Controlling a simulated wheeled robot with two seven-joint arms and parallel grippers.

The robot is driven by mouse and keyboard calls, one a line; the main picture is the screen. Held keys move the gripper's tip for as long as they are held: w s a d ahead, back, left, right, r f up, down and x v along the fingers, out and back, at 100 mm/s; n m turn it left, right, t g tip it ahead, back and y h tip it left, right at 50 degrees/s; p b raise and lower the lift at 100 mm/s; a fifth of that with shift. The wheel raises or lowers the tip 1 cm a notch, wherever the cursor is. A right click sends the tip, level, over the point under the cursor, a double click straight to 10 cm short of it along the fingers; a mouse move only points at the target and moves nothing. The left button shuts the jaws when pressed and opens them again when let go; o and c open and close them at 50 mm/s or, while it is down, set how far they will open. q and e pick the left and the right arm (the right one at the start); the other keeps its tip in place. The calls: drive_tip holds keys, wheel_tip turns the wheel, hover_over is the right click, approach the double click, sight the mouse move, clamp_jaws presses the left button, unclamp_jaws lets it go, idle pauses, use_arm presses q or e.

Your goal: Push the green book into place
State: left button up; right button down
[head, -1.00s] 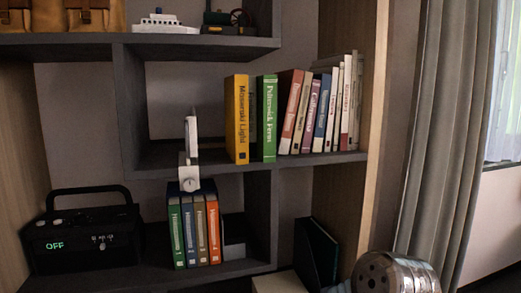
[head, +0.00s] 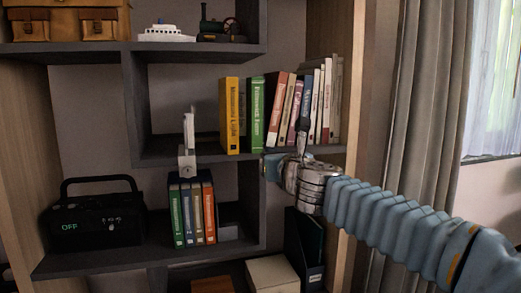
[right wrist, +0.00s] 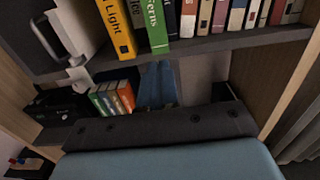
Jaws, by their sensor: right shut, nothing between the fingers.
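The green book (head: 256,112) stands upright on the middle shelf (head: 200,155), spine outward, between a yellow book (head: 229,115) and a row of other books. Its base is close to the shelf's front edge. It also shows at the top of the right wrist view (right wrist: 157,27). My right gripper (head: 270,166) is shut and empty, just below and in front of the shelf edge, a little right of the green book's base. In the right wrist view its blue fingers (right wrist: 157,85) point toward the shelf's underside. I see no contact with the book. My left gripper is not in view.
A white clamped object (head: 187,155) sits at the shelf's front edge, left of the books. Below are a black radio (head: 98,220), several smaller books (head: 192,212) and a dark upright folder (head: 304,248). A wooden side panel (head: 346,210) borders the right.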

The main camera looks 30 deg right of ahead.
sight(258, 145)
use_arm(q)
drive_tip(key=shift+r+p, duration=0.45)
drive_tip(key=shift+p, duration=0.05)
use_arm(e)
drive_tip(key=x, duration=0.9)
drive_tip(key=shift+w, duration=0.15)
